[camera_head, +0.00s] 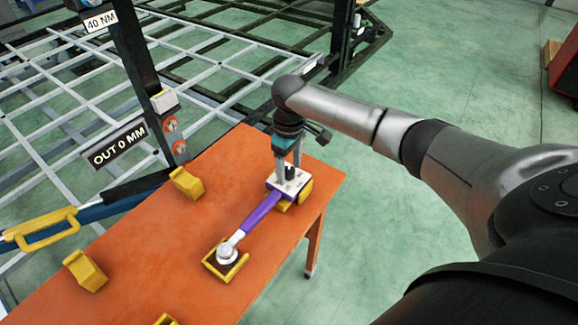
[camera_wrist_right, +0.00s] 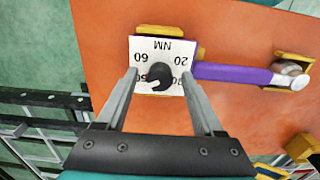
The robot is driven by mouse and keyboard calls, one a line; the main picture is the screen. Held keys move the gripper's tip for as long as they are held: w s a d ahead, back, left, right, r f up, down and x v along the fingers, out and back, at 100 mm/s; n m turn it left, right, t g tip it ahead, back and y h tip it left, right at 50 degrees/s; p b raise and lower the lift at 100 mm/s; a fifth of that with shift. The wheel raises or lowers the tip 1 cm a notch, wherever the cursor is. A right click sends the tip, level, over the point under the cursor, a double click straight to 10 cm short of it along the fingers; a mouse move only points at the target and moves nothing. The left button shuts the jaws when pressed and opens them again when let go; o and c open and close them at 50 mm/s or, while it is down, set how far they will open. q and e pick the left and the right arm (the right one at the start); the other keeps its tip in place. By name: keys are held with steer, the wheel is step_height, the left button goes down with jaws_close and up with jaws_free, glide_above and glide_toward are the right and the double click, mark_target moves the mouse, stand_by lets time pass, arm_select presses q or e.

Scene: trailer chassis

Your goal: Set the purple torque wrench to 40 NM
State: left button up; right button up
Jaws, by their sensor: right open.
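The purple torque wrench (camera_head: 262,210) lies on the orange table, its silver head in a yellow cradle at the near end. At its other end is a white dial plate (camera_head: 287,186) with a black knob (camera_head: 290,172). My left gripper is not in view.
The orange table (camera_head: 130,235) carries several yellow holders, including one at its back edge (camera_head: 187,183) and one at the left (camera_head: 86,271). Behind stands a dark post with signs "40 NM" (camera_head: 100,21) and "OUT 0 MM" (camera_head: 117,147), beside a metal grid frame. Green floor lies right.

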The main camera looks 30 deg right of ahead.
jaws_close()
stand_by(0.4)
steer(key=n+p, duration=0.2)
steer(key=shift+r+p, duration=0.2)
steer(key=shift+p, duration=0.15)
steer(key=n+p, duration=0.2)
steer(key=shift+n, duration=0.3)
steer(key=n+p, duration=0.1)
steer(key=n, duration=0.2)
steer(key=shift+f, duration=0.1)
steer(key=shift+n+p, duration=0.55)
steer(key=shift+n, duration=1.65)
